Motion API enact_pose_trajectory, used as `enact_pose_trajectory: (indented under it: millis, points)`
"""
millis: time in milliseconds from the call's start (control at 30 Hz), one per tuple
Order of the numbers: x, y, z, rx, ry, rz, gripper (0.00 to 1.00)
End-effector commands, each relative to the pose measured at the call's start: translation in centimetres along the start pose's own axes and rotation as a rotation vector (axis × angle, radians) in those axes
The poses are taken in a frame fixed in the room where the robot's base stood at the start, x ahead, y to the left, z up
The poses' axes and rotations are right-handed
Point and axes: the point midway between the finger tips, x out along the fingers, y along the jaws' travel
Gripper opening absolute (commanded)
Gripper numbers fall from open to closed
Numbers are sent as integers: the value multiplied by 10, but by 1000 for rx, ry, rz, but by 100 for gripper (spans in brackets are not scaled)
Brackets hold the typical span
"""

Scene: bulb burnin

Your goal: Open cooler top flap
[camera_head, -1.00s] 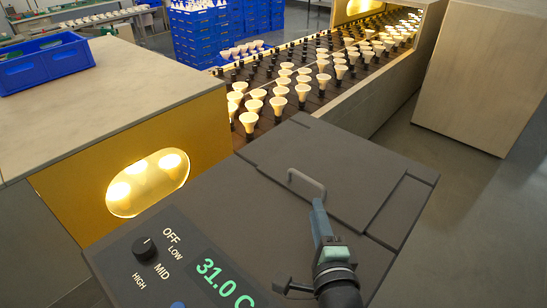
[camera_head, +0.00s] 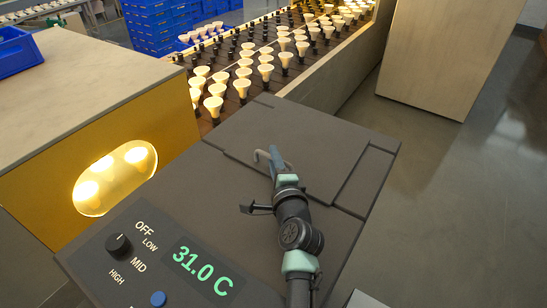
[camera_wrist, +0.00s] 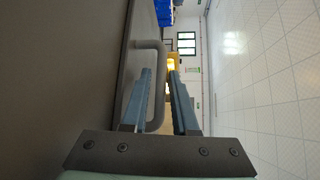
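The cooler (camera_head: 215,205) is a dark grey box with a dial and a green 31.0 C readout. Its top flap (camera_head: 320,140) lies flat and closed. The flap's grey handle (camera_head: 262,156) is partly hidden by my gripper (camera_head: 276,158). In the wrist view the handle (camera_wrist: 157,75) stands out from the flap surface between my two blue fingers, one on each side. My gripper (camera_wrist: 165,85) is open, and a gap shows between the right finger and the handle. I cannot tell whether the left finger touches the handle.
A conveyor with rows of lit bulbs (camera_head: 242,88) runs behind the cooler. A yellow-fronted cabinet (camera_head: 115,178) with an oval window stands at left, with a blue crate (camera_head: 18,48) on top. A wooden block (camera_head: 440,50) stands at back right. Floor at right is clear.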

Motion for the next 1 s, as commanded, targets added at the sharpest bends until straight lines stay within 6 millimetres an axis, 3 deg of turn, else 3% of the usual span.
enact_pose_trajectory:
  millis: [367,567,1000]
  points:
    - [5,0,0,-1,0,1,27]
    - [5,0,0,-1,0,1,0]
    - [5,0,0,-1,0,1,0]
